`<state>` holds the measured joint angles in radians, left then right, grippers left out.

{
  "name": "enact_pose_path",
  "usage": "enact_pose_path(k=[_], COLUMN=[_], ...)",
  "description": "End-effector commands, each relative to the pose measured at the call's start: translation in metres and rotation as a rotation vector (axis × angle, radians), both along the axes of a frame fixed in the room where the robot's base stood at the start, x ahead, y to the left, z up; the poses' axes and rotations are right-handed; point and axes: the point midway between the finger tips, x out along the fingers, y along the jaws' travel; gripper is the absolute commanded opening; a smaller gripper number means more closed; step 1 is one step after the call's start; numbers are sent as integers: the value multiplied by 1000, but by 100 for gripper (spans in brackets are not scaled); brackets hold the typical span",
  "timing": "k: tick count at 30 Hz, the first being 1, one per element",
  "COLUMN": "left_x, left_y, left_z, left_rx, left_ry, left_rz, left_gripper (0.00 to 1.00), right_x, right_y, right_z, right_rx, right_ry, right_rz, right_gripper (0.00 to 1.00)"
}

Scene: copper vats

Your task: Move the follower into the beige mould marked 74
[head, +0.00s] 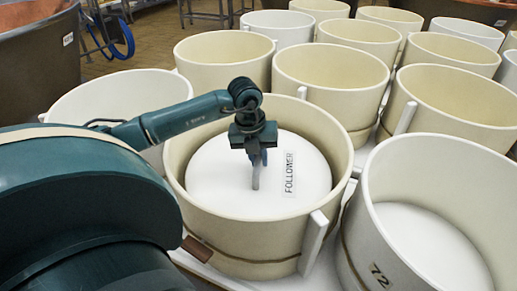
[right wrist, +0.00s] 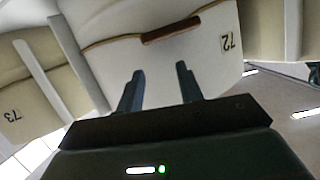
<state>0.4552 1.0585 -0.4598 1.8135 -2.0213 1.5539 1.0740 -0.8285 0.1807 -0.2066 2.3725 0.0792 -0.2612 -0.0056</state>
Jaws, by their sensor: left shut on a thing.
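The follower (head: 225,180) is a white disc labelled FOLLOWER with an upright grey handle. It lies inside the rim of a beige mould (head: 265,236) in the middle of the head view; I cannot tell whether it rests on anything beneath. No number shows on this mould. My left gripper (head: 257,160) is above the disc, shut on its handle. My right gripper (right wrist: 159,90) shows in the right wrist view with its two fingers apart and nothing between them. It points towards a pale mould marked 72 (right wrist: 200,58).
The mould marked 72 (head: 385,240) stands empty at the front right. Another beige mould, marked 73 (right wrist: 22,95), shows at the left of the right wrist view. Several empty moulds stand close together behind. A blue hose reel (head: 121,40) is at the back left.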

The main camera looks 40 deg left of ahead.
Motion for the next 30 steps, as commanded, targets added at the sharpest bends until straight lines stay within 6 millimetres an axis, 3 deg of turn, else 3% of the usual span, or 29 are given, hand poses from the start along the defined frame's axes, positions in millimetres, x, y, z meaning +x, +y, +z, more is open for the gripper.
enact_pose_path(k=[12, 13, 22, 30], left_x=[1, 1, 1, -1], left_y=[1, 1, 0, 0], left_z=[0, 0, -1, -5], left_rx=[0, 0, 0, 0], left_ry=[-7, -7, -3, 5], left_rz=[0, 0, 0, 0], left_gripper=[0, 17, 41, 41], right_x=[0, 0, 0, 1], right_y=[0, -1, -1, -1], right_z=[-1, -1, -1, -1], right_rx=[-2, -2, -2, 3], right_ry=[-2, -2, -2, -4], right_rz=[1, 1, -1, -6], right_gripper=[36, 36, 36, 36])
